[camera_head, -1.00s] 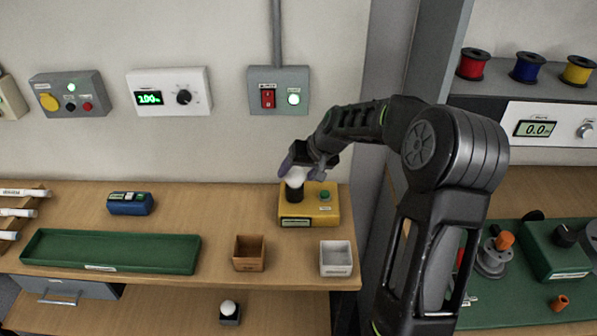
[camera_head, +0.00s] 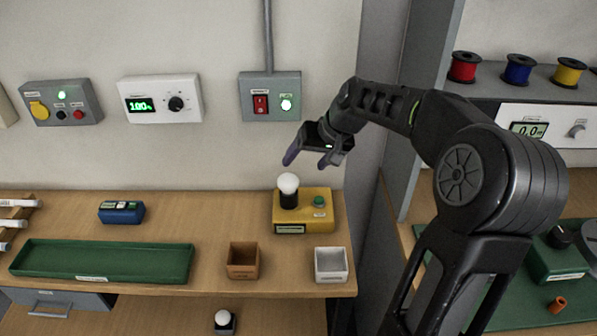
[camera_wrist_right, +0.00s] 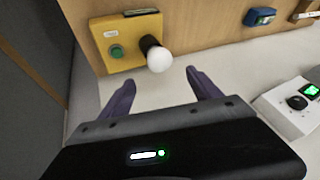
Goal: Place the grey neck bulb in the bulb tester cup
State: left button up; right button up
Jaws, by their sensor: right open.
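A white bulb (camera_head: 288,184) stands upright in the black cup (camera_head: 289,200) of the yellow bulb tester (camera_head: 318,213); its neck is hidden, so I cannot tell the neck colour. The tester has a green button and sits near the back right of the bench. The bulb also shows in the right wrist view (camera_wrist_right: 159,59). My right gripper (camera_head: 308,163) is open and empty, above and slightly right of the bulb, apart from it. In the right wrist view its purple fingertips (camera_wrist_right: 163,82) are spread with the bulb beyond them. My left gripper is not in view.
A brown bin (camera_head: 243,260) and a white bin (camera_head: 331,265) stand in front of the tester. A green tray (camera_head: 100,262) and a blue device (camera_head: 121,212) are to the left. Another bulb (camera_head: 223,318) stands on the lower shelf. Wall boxes (camera_head: 270,96) hang behind.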

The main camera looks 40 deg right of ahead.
jog(key=shift+v, duration=1.1)
jog(key=shift+d, duration=0.1)
